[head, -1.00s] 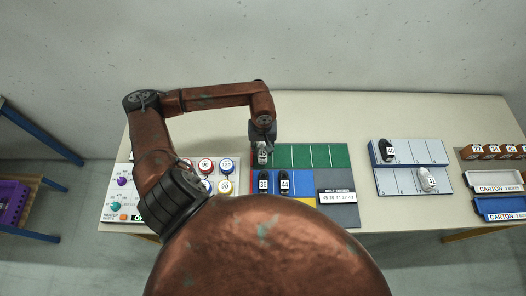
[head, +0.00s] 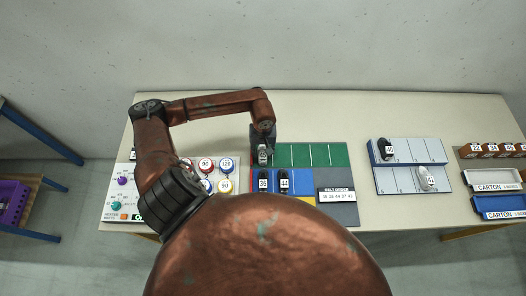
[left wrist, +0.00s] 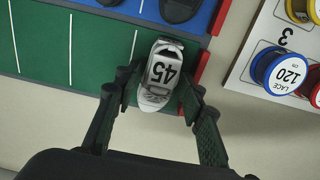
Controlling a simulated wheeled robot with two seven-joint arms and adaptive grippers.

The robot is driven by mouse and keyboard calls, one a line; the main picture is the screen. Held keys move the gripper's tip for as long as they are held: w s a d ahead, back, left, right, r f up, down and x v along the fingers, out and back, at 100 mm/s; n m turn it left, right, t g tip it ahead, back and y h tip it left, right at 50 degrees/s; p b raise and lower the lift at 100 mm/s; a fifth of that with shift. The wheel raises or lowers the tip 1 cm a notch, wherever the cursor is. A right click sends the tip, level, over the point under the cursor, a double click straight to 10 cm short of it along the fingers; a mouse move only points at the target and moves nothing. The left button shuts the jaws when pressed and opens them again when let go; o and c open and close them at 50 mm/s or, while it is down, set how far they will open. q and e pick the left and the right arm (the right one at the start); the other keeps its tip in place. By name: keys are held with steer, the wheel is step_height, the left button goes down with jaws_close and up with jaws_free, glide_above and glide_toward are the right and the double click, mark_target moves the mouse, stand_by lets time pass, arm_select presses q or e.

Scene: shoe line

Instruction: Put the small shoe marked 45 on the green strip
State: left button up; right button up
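The small white-grey shoe marked 45 (left wrist: 160,74) lies on the green strip (left wrist: 88,50), in the slot at its end by the red edge piece. The shoe also shows in the head view (head: 263,155) at the left end of the green strip (head: 310,155). My left gripper (left wrist: 158,88) is open, with one finger on each side of the shoe's near end. A narrow gap shows at the left finger; whether the right finger touches the shoe I cannot tell. My right gripper is not in view.
Dark shoes marked 36 (head: 263,181) and 44 (head: 284,181) stand on the blue strip (head: 302,184) in front. Lace spools (head: 206,164) sit on a white panel to the left. A grey rack (head: 403,178) with shoes stands right. The other green slots are empty.

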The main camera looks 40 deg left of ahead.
mark_target(263, 151)
arm_select(q)
steer(key=shift+o, duration=1.1)
steer(key=shift+r, duration=0.1)
steer(key=shift+r+p, duration=0.2)
steer(key=shift+p, duration=0.1)
step_height(263, 151, up, 12)
steer(key=b, duration=0.1)
steer(key=shift+b, duration=0.3)
steer(key=shift+f, duration=0.15)
